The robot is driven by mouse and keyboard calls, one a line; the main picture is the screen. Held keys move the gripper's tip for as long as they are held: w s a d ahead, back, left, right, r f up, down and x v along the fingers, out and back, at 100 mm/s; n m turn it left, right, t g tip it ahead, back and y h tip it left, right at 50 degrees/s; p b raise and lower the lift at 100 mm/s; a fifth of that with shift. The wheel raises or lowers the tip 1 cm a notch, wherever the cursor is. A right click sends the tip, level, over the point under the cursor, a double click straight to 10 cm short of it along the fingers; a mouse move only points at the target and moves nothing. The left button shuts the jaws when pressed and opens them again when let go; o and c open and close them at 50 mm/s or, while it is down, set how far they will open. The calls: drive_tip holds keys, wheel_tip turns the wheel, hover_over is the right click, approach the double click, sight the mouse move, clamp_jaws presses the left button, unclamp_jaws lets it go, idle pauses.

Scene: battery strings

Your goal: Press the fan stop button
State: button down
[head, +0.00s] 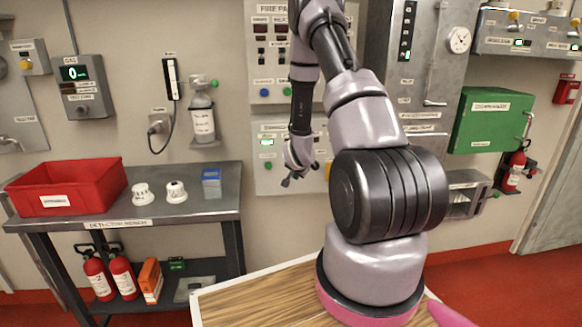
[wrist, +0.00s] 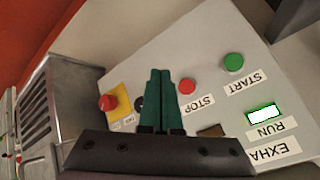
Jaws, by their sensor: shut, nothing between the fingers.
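The fan control panel (head: 262,182) hangs on the wall under a larger panel in the head view. In the wrist view, its grey face (wrist: 225,55) bears a round red button (wrist: 187,87) labelled STOP and a green button (wrist: 233,62) labelled START. A lit green-white display (wrist: 264,114) sits above a RUN label. My gripper (wrist: 160,72) is shut and empty, its dark green fingers just left of the red STOP button in the wrist view. The gap to the panel is hard to judge. In the head view my gripper (head: 290,180) is in front of the panel.
A red mushroom button on a yellow plate (wrist: 120,102) and a partly hidden black knob (wrist: 139,104) are on the same panel. A detector bench (head: 215,208) with a red bin (head: 70,187) stands at the left. A wooden-topped surface (head: 265,297) lies beneath my arm.

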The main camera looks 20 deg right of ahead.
drive_tip(key=w+d, duration=0.2)
drive_tip(key=w, duration=0.5)
drive_tip(key=shift+w, duration=0.15)
idle(1.9)
drive_tip(key=shift+w+d, duration=0.15)
drive_tip(key=shift+w, duration=0.2)
drive_tip(key=shift+w+d, duration=0.2)
drive_tip(key=shift+w, duration=0.45)
idle(1.0)
drive_tip(key=shift+s, duration=0.1)
drive_tip(key=shift+s+a, duration=0.3)
drive_tip(key=shift+s, duration=0.65)
drive_tip(key=shift+s+a, duration=0.25)
drive_tip(key=shift+s, duration=0.55)
drive_tip(key=shift+s+a, duration=0.2)
drive_tip(key=shift+s, duration=0.65)
drive_tip(key=shift+s+a, duration=0.25)
drive_tip(key=shift+s, duration=0.55)
drive_tip(key=shift+r, duration=0.1)
